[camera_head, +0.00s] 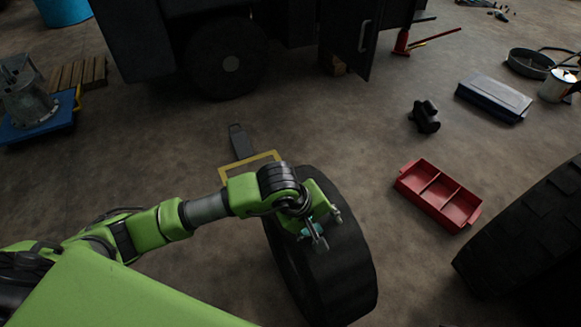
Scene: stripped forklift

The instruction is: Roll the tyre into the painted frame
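A black tyre (345,272) stands upright on its tread on the concrete floor, in the lower middle of the head view. The painted yellow frame (232,170) shows on the floor just beyond it, to the upper left. My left arm and the tyre hide much of the frame. My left gripper (328,230) is over the upper part of the tyre, with its fingers apart and nothing seen between them. I cannot tell whether it touches the rubber. My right gripper is not in view.
A dark wedge-like block (239,141) lies at the frame's far edge. The dark forklift (285,25) stands behind. A red divided tray (437,194) and another large tyre (530,240) are on the right. A blue pallet-like base (40,125) is at left. Floor left of the frame is clear.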

